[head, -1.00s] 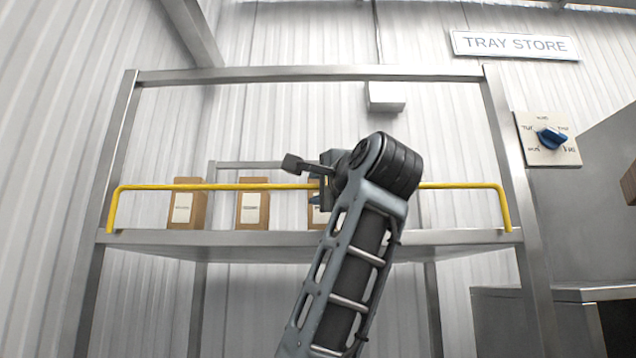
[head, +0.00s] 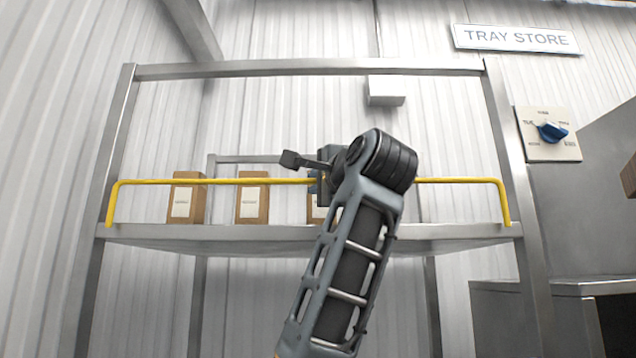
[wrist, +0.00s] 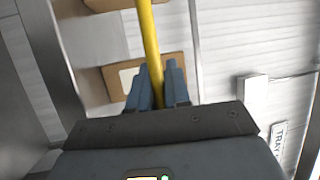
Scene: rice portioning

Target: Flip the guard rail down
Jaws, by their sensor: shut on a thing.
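The yellow guard rail (head: 220,181) runs across the front of a steel shelf (head: 250,235). It stands upright, its bar raised above the shelf edge and its two bent ends reaching down to the shelf corners. My gripper (wrist: 156,88) is shut on the guard rail, with a blue finger on each side of the bar in the wrist view. In that view the rail (wrist: 149,40) runs up and away between the fingers. In the head view my arm hides most of the gripper and the middle of the rail.
Several brown boxes (head: 187,200) with white labels stand on the shelf behind the rail. A blue knob (head: 551,131) on a plate is at the right. A "TRAY STORE" sign (head: 515,39) hangs above. A steel cabinet (head: 570,230) stands at right.

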